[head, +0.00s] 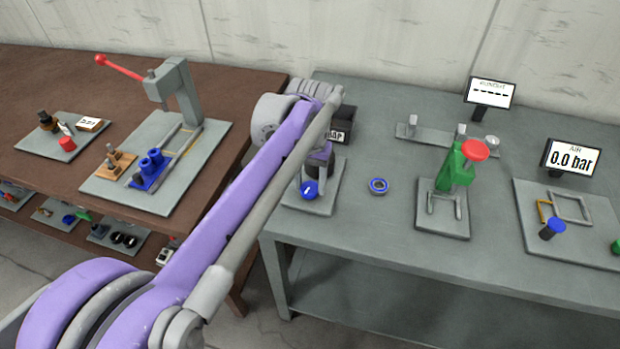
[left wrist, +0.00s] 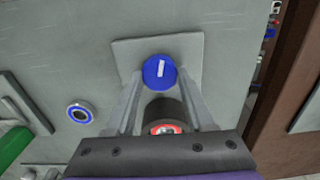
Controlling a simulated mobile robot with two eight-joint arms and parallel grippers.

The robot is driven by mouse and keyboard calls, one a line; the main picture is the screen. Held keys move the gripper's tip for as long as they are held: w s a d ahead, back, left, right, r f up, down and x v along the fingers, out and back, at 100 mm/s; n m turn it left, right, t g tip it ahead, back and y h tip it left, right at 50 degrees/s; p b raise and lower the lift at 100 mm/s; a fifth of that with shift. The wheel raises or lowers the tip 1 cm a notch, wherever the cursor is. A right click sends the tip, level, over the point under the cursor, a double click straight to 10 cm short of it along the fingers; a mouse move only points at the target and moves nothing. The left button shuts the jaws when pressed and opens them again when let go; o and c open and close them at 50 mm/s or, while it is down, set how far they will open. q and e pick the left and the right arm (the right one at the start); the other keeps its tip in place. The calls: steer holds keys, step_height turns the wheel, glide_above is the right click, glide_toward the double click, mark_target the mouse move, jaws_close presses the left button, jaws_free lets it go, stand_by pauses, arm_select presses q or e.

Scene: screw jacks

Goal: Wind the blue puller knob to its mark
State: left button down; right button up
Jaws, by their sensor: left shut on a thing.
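The blue puller knob (head: 309,190) is near the left front corner of the grey bench, on a small grey plate. In the left wrist view the knob (left wrist: 159,72) shows face-on, with a white line on it that runs nearly upright and leans slightly. My left gripper (left wrist: 160,80) has one finger on each side of the knob and is shut on it. A dark cylinder (left wrist: 166,115) with a red and white ringed end lies just behind the knob, partly hidden by my gripper body. I cannot make out the target mark. My right gripper is not in view.
A blue-rimmed ring (head: 378,186) lies on the bench right of the puller. Farther right stand a green press (head: 455,170) with a red knob and an air panel (head: 572,158) reading 0.0 bar. A brown table (head: 60,90) with a red-handled press is at left.

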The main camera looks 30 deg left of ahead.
mark_target(310, 186)
arm_select(q)
steer(key=shift+n, duration=0.9)
steer(key=shift+c, duration=1.3)
jaws_free()
steer(key=shift+r, duration=0.15)
step_height(310, 186, up, 11)
steer(key=p, duration=0.2)
steer(key=shift+f, duration=0.2)
